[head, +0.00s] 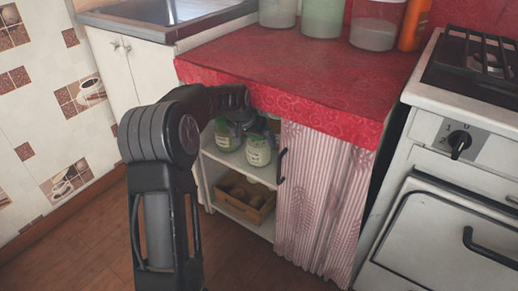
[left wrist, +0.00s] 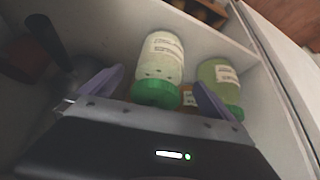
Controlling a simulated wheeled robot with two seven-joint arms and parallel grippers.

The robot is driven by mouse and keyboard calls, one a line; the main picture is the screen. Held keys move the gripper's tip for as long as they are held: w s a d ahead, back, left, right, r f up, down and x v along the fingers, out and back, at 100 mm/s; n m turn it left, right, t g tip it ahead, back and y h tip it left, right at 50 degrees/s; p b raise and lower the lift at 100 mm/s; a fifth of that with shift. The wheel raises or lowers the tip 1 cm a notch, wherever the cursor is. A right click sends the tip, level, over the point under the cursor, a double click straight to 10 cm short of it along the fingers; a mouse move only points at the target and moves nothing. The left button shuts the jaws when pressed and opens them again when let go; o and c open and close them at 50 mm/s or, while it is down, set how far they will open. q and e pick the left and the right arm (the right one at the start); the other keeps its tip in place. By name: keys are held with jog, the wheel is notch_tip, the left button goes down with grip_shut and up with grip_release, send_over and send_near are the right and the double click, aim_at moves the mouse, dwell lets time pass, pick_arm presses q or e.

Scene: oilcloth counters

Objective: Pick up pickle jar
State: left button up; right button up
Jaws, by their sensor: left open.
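Two glass jars with pale labels and greenish contents stand on the upper shelf of the open cabinet, one on the left (head: 227,138) and one on the right (head: 258,152). I cannot tell by label which is the pickle jar. My left gripper (head: 241,117) reaches under the counter edge to the jar tops, partly hiding them. In the left wrist view, one green-lidded jar (left wrist: 162,62) lies between the spread fingers of the gripper (left wrist: 158,92), its lid nearest. The other jar (left wrist: 218,78) is beyond the right finger. My right gripper is not in view.
The red oilcloth counter (head: 290,68) overhangs the shelf. A striped curtain (head: 318,200) and black handle (head: 281,166) are close on the right. A wooden crate (head: 245,198) sits below. A dark handle (left wrist: 48,38) shows beside the gripper.

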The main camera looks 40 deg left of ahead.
pick_arm(q)
jog(key=b+x, duration=0.3)
jog(key=x, duration=0.2)
jog(key=shift+f, duration=0.15)
dwell(0.6)
jog(key=c, duration=1.9)
jog(key=shift+r, duration=0.2)
jog(key=shift+c, duration=0.7)
jog(key=shift+r+p, duration=0.15)
jog(key=shift+p, duration=0.15)
